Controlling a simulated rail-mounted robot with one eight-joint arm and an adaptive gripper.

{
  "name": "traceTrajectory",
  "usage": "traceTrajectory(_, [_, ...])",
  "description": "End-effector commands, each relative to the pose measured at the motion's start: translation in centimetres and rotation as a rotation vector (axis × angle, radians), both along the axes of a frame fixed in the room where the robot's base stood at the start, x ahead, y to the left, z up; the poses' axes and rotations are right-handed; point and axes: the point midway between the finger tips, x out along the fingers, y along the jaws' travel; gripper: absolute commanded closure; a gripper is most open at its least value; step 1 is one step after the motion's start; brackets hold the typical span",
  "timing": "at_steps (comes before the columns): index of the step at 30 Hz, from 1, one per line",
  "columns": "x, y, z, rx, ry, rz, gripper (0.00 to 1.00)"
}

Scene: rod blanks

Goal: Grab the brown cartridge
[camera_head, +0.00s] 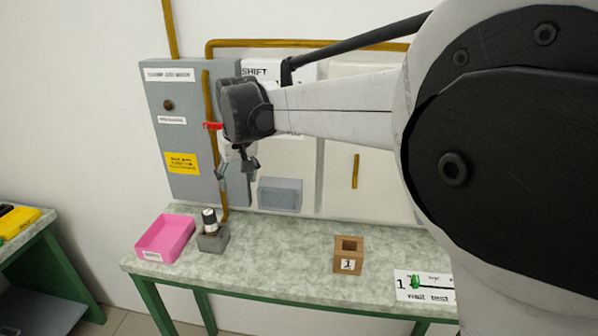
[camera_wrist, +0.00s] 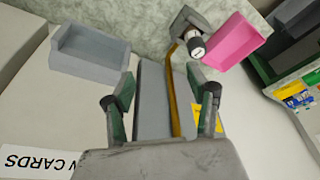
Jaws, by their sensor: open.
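A dark cylinder with a white band (camera_head: 209,220) stands upright in a grey block (camera_head: 213,241) on the table. It is the only cartridge-like thing I see, and its dark part looks nearly black, so I cannot be sure of brown. It also shows in the wrist view (camera_wrist: 196,45), beyond the fingers and to their upper right. My gripper (camera_head: 235,174) hangs in front of the wall cabinet, above and apart from the cylinder. In the wrist view the fingers (camera_wrist: 160,82) are spread with nothing between them.
A pink bin (camera_head: 165,240) stands left of the grey block. A brown block with a square hole and a "1" label (camera_head: 348,262) stands farther right, with clear table between. A white card (camera_head: 424,286) lies at the right. A grey wall tray (camera_head: 281,194) is behind.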

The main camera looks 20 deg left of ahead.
Motion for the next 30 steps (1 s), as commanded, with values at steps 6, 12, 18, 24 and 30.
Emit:
traceTrajectory(6, [-1.7,6.4,-2.7,-0.02,0.018,0.076,0.47])
traceTrajectory(12, [-2.0,8.0,-4.3,-0.026,0.024,0.094,0.47])
traceTrajectory(18, [-1.5,8.8,-7.5,-0.025,0.024,0.093,0.47])
traceTrajectory(24, [-1.0,9.4,-10.5,-0.025,0.023,0.092,0.47])
traceTrajectory(30, [-0.8,9.7,-11.7,-0.025,0.023,0.092,0.47])
